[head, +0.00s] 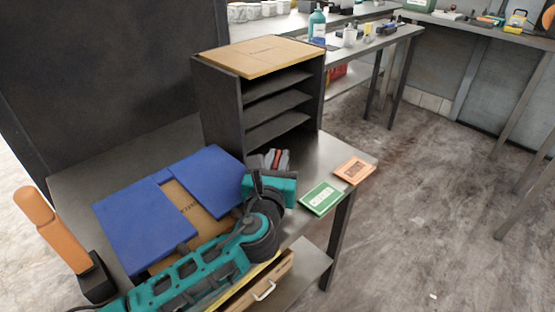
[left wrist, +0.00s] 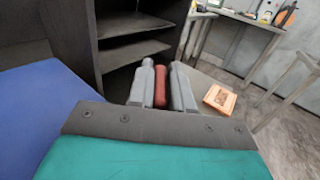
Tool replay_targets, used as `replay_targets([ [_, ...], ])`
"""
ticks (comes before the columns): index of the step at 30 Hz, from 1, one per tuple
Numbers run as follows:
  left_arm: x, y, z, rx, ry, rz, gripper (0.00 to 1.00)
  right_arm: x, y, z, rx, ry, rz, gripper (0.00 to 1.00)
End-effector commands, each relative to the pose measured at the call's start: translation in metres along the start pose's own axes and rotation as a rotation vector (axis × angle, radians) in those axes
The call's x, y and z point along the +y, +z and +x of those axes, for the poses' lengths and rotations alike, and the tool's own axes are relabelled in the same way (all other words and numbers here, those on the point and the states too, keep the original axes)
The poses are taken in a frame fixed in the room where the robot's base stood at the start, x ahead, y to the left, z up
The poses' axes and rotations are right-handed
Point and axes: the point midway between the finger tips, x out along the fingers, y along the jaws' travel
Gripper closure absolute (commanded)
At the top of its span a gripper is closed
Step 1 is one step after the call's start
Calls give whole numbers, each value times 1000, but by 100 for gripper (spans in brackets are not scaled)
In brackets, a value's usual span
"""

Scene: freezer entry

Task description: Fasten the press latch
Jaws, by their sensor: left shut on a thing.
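My left gripper (head: 275,160) reaches in over the bench, its grey fingers pointing at the shelf unit. It is shut on a small red piece (left wrist: 160,86), which shows between the two fingers in the left wrist view. Most of this piece is hidden by the fingers, and I cannot tell whether it is part of a latch. Two blue panels (head: 130,222) lie on a tan board (head: 178,199) on the bench, partly behind my arm. An orange handle (head: 52,230) on a black base stands tilted at the left. My right gripper is not in view.
A dark open shelf unit (head: 222,106) with a tan top stands behind the gripper. A green card (head: 321,198) and an orange card (head: 354,170) lie at the bench's right edge. A drawer with a white handle (head: 264,290) is below. Floor to the right is clear.

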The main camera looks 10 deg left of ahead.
Motion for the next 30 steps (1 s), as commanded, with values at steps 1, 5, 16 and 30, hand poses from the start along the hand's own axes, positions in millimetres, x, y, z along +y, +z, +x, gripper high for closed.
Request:
replay_targets([
  [1,0,0,0,0,0,0,98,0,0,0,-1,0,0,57],
  [5,0,0,0,0,0,0,100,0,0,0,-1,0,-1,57],
  [16,1,2,0,1,-73,4,100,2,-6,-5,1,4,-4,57],
  [30,2,-1,0,1,-412,4,100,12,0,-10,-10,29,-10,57],
])
